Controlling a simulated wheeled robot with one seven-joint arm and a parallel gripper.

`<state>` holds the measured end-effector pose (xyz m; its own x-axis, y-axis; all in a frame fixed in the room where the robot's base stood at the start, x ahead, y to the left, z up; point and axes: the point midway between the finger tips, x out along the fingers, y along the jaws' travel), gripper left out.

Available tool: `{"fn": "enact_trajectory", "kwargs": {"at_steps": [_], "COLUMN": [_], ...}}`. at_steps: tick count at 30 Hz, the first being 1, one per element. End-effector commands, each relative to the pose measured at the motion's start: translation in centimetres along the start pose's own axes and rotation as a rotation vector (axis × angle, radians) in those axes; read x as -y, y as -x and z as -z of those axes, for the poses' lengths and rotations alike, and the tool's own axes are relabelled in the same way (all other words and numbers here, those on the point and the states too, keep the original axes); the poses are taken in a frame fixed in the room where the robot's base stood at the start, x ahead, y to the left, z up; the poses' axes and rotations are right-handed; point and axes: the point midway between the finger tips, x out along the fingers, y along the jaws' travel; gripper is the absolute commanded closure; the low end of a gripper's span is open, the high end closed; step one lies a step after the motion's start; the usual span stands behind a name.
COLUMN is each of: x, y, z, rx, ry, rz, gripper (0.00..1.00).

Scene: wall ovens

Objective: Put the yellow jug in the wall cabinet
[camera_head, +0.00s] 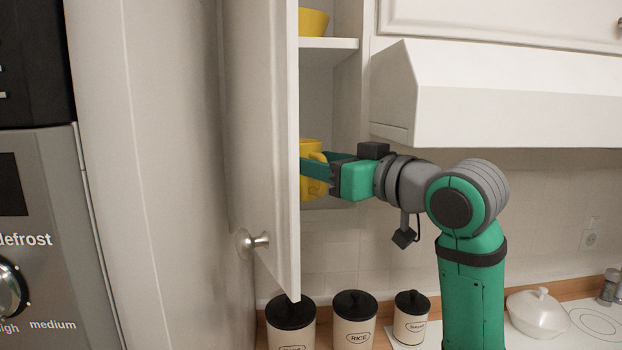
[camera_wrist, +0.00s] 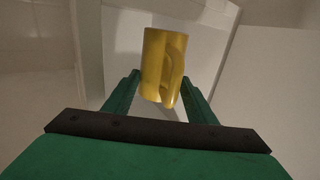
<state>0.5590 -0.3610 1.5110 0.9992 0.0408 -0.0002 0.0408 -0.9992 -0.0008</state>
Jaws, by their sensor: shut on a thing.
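The yellow jug (camera_head: 313,176) is in the opening of the wall cabinet (camera_head: 345,100), at the level of its lower shelf. The open door hides its left part in the head view. My gripper (camera_head: 316,170) reaches in from the right and is shut on the jug. In the wrist view the jug (camera_wrist: 162,62) looks upright between the fingers of my gripper (camera_wrist: 160,95), with its handle side toward the right finger. I cannot tell whether the jug's base touches the shelf.
The open cabinet door (camera_head: 262,130) stands close left of my gripper. A yellow bowl (camera_head: 313,22) sits on the upper shelf (camera_head: 328,44). A white range hood (camera_head: 500,100) is above my arm. Lidded canisters (camera_head: 354,325) and a white lidded dish (camera_head: 538,316) stand on the counter below.

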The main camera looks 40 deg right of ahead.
Motion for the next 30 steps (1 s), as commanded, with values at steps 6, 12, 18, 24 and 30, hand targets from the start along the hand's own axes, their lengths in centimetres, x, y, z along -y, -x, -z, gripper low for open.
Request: {"fn": "enact_trajectory", "kwargs": {"at_steps": [6, 12, 18, 24, 30], "x": [-0.6, -0.8, -0.7, -0.6, -0.6], "y": [-2.4, -2.6, -2.6, -2.7, -2.7], "z": [0.0, -1.0, -3.4, -3.5, -3.8], "rx": [-0.001, 0.0, -0.001, -0.001, -0.001], "ry": [0.0, 0.0, 0.0, 0.0, -0.001], "rz": [-0.011, -0.013, -0.012, -0.01, -0.009], "gripper": [0.84, 0.84, 0.84, 0.84, 0.84]}}
